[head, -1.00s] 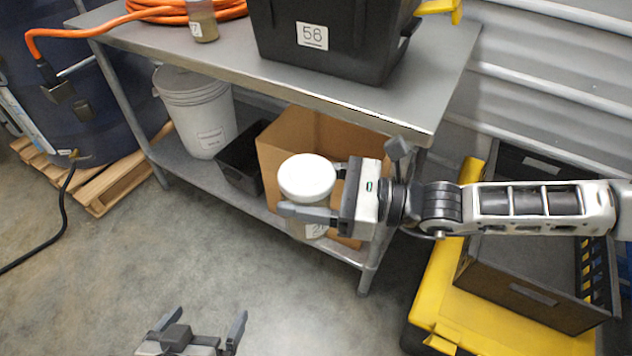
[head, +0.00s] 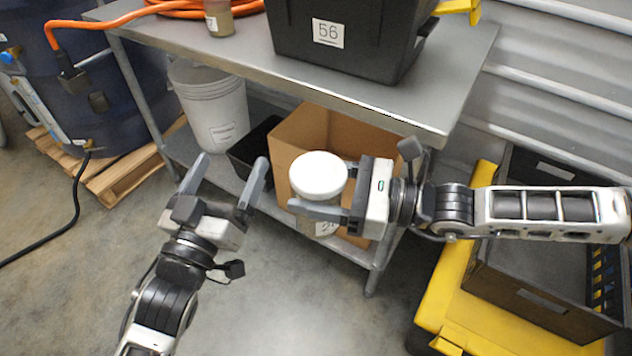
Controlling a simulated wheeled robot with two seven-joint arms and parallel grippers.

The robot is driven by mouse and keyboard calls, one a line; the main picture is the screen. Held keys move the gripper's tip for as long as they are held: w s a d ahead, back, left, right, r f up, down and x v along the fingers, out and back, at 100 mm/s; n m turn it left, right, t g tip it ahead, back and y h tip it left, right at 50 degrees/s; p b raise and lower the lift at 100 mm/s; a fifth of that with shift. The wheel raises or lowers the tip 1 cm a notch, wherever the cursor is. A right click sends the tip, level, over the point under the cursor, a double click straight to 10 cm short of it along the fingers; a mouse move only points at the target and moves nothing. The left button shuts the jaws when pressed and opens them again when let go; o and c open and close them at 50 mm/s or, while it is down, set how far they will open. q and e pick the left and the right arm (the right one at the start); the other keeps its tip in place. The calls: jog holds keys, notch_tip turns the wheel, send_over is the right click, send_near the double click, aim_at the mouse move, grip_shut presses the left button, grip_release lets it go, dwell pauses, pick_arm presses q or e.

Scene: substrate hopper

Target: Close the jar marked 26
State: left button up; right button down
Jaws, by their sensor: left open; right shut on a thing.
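A jar with a white lid (head: 318,174) is held upright in front of the table's lower shelf. Its label (head: 326,228) is partly hidden by a finger; only a "2" and part of another digit show. My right gripper (head: 332,190) comes in from the right and is shut on the jar just below the lid. The lid sits on top of the jar; whether it is tight I cannot tell. My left gripper (head: 228,178) is open and empty, left of the jar and apart from it, its fingers pointing up in the picture.
A metal table (head: 440,95) carries a black bin marked 56 (head: 345,40), a small jar (head: 219,18) and an orange hose (head: 110,22). Its lower shelf holds a white bucket (head: 212,105), a black bin (head: 250,140) and a cardboard box (head: 335,128).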

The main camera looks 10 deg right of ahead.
pick_arm(q)
jog(key=s+d+r+m+g+h, duration=0.2)
jog(key=d+r+m+g+h, duration=0.3)
jog(key=r+m+h, duration=0.3)
jog(key=s+d+r+m+g+h, duration=0.1)
jog(key=d+r+m+g+h, duration=0.45)
jog(key=r+h, duration=0.45)
jog(key=s+d+r+m+g+y, duration=0.25)
jog(key=s+d+m+g, duration=0.3)
jog(key=m+g, duration=0.65)
jog(key=s+d+f+m+g+y, duration=0.2)
jog(key=s+d+f+g+y, duration=0.4)
jog(key=y, duration=0.7)
jog(key=w+a+f+n+t+y, duration=0.1)
jog(key=w+a+n+t+y, duration=0.1)
jog(key=w+a+t+y, duration=0.1)
jog(key=w+a+f+n+t+y, duration=0.1)
jog(key=w+a+n+t+y, duration=0.2)
jog(key=w+y, duration=0.1)
jog(key=w+a+f+n+t+y, duration=0.1)
jog(key=w+a+n+t+y, duration=0.2)
jog(key=w+y, duration=0.1)
jog(key=shift+w+t, duration=0.1)
jog(key=shift+t, duration=0.25)
